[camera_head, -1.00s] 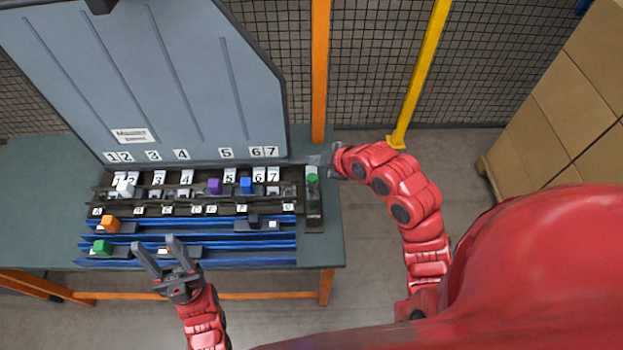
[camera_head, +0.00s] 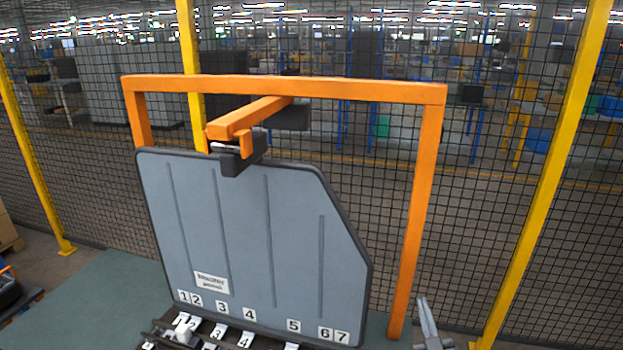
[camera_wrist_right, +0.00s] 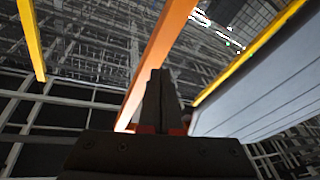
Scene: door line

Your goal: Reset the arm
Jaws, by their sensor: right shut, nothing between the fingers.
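The shut fingers also show in the right wrist view (camera_wrist_right: 160,88). My left gripper is not in view. The grey door panel (camera_head: 245,235) stands upright in the head view, with a label and number tags 1 to 7 along its bottom. It also shows at the right of the wrist view (camera_wrist_right: 265,85).
An orange frame (camera_head: 290,88) spans above the panel, with an arm and dark block over the panel's top. Part of the slotted rack (camera_head: 225,338) and a white block (camera_head: 184,332) show at the bottom. Green tabletop (camera_head: 100,285) is bare at left. Mesh fence and yellow posts stand behind.

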